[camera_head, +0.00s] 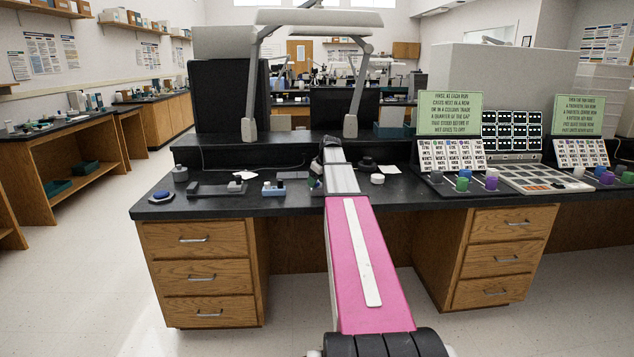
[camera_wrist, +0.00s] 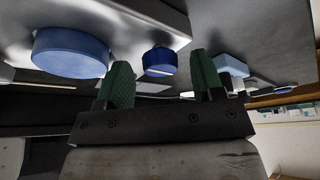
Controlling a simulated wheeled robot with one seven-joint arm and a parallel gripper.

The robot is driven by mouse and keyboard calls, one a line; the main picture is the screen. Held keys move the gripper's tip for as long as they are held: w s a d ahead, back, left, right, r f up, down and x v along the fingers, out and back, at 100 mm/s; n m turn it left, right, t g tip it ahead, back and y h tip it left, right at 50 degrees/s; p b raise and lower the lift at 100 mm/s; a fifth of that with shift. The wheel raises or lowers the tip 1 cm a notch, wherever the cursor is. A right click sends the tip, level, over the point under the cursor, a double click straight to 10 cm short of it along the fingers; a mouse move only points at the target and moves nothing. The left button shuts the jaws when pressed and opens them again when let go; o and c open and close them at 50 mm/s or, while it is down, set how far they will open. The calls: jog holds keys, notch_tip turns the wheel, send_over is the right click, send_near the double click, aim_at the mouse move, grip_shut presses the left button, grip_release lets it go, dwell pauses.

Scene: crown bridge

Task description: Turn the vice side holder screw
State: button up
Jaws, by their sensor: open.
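In the wrist view my gripper (camera_wrist: 165,85) has two green fingertips spread apart with nothing between them. A small dark-blue round knob (camera_wrist: 160,61) on a grey metal body (camera_wrist: 150,18) shows beyond the gap, nearer the left finger. It looks like the vice screw, but I cannot be sure. No contact with the fingers shows. A larger blue disc (camera_wrist: 70,52) lies to the left, and a light-blue block (camera_wrist: 232,66) is beyond the right finger. In the head view a small blue-and-white device (camera_head: 273,188) stands on the bench left of my arm, which hides most of my gripper.
On the black bench top (camera_head: 385,200), a blue round piece (camera_head: 160,196) and a long dark tray (camera_head: 215,190) lie to the left. A white round piece (camera_head: 377,179) is right of my arm. Card racks and coloured cups fill the right side. A lamp frame (camera_head: 357,85) rises behind.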

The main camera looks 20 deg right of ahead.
jog(key=shift+f, duration=0.1)
jog(key=c, duration=0.9)
jog(key=m, duration=0.2)
jog(key=m+h, duration=0.1)
jog(key=shift+a+m+t, duration=0.2)
jog(key=shift+m+t, duration=0.2)
jog(key=shift+a+m+h, duration=0.1)
jog(key=shift+m+h, duration=0.9)
jog(key=shift+m, duration=1.1)
jog(key=o, duration=0.9)
